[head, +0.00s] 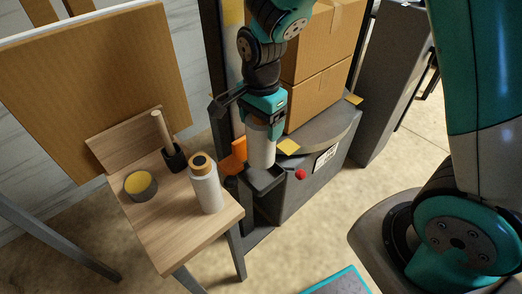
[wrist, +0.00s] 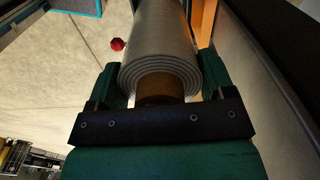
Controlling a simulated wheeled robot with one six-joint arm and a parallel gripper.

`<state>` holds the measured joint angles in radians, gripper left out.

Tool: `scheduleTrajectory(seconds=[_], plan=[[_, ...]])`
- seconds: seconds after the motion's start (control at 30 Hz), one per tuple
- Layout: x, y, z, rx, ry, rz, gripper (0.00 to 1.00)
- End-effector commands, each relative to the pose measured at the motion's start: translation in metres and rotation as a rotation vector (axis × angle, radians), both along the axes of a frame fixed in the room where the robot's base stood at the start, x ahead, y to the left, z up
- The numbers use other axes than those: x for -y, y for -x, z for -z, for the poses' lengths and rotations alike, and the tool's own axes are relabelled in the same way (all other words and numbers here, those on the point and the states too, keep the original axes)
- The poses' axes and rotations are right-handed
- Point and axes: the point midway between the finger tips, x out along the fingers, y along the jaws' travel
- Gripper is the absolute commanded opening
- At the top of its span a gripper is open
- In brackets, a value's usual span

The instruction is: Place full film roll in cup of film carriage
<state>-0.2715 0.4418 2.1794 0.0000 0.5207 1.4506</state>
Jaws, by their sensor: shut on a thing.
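My gripper (head: 264,118) points down, shut on the upper end of a whitish full film roll (head: 262,150), which hangs upright. In the wrist view the roll (wrist: 160,40) shows its wound layers and brown core (wrist: 160,88) between my gripper's two fingers (wrist: 160,80). The film carriage's dark cup (head: 266,183) is directly below the roll in the head view, beside the grey wrapping machine. The roll's lower end overlaps the cup's rear rim; I cannot tell whether it is inside or just above. The wrist view does not show the cup.
Cardboard boxes (head: 320,90) stand behind the carriage. A red button (head: 300,175) is right of the cup.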

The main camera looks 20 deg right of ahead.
Motion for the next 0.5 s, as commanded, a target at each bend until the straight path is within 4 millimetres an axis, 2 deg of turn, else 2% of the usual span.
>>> scheduleTrajectory(seconds=[0.03, 0.1, 0.33, 0.5], plan=[[0.000, 0.000, 0.013, -0.003, 0.001, 0.000, 0.26], [0.000, 0.001, 0.023, -0.003, 0.001, 0.000, 0.26], [0.000, 0.000, 0.040, 0.000, 0.000, -0.001, 0.26], [0.000, 0.000, 0.067, -0.003, 0.001, -0.001, 0.26]])
